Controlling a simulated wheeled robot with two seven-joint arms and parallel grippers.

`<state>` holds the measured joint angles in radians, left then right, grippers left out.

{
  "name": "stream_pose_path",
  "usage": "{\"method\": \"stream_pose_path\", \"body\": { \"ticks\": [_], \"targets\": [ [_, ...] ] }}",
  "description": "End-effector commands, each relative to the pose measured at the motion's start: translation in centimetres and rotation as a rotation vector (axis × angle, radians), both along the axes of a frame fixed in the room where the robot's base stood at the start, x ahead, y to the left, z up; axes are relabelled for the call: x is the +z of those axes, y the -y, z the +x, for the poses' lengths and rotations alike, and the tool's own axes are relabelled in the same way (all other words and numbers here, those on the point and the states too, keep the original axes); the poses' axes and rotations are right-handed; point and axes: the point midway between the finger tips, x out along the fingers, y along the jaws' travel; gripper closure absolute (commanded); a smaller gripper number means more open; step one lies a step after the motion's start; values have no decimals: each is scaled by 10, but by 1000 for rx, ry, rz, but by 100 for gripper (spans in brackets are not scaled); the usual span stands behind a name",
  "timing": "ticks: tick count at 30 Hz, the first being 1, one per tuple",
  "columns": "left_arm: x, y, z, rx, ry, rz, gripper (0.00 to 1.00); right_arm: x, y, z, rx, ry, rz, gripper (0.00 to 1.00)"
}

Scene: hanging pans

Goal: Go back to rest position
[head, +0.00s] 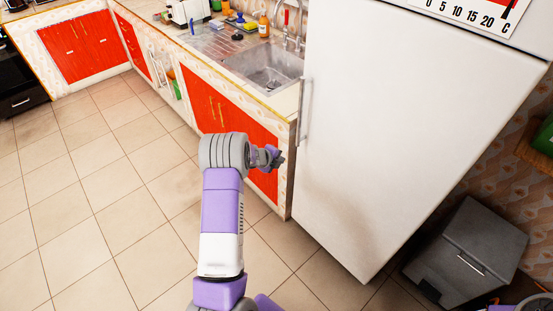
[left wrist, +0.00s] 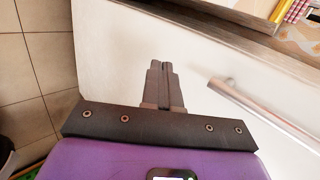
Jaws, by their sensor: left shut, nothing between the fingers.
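My left arm reaches up from the bottom middle of the head view, and its gripper (head: 276,157) is in front of the red cabinet doors, left of the white fridge. The left wrist view shows the same gripper (left wrist: 164,72) with its two dark fingers together and nothing between them. Behind the fingers there is a pale flat surface and a metal bar handle. My right gripper is not in view; only a bit of what may be my right arm shows at the bottom right corner of the head view.
The white fridge (head: 400,110) with a vertical handle (head: 304,112) stands just right of my left gripper. A counter with a metal sink (head: 268,68) runs behind it. A grey bin (head: 466,255) is at lower right. The tiled floor (head: 90,210) at left is clear.

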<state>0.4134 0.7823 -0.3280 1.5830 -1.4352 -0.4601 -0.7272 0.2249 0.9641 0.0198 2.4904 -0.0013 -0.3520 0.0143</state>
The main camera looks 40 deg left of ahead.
Motion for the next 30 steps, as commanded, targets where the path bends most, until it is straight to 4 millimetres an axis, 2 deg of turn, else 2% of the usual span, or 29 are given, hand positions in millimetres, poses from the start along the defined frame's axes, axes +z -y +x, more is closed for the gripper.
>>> {"method": "stream_pose_path", "body": {
  "ticks": [3, 10, 14, 17, 20, 21, 23, 24, 26, 27, 30],
  "targets": [
    [7, -1, -8, 0, 0, -1, 100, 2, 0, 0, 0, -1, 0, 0],
    [8, -1, -11, 0, -1, -3, 100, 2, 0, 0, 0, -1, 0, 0],
    [-3, 17, -13, 45, -19, -79, 100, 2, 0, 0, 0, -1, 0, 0],
    [-26, 56, -22, 159, -67, -251, 100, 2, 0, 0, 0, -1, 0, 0],
    [-57, 114, -44, 349, -167, -491, 100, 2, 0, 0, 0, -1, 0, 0],
    [-70, 138, -57, 440, -222, -586, 100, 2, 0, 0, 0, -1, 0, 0],
    [-87, 174, -80, 580, -308, -714, 100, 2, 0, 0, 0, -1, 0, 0],
    [-97, 197, -97, 679, -371, -790, 100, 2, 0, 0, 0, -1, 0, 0],
    [-109, 230, -127, 832, -471, -885, 100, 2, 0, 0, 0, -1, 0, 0],
    [-116, 250, -149, 936, -539, -934, 100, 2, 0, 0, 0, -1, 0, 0],
    [-126, 293, -203, 1186, -692, -1008, 100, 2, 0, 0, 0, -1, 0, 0]
  ]
}}
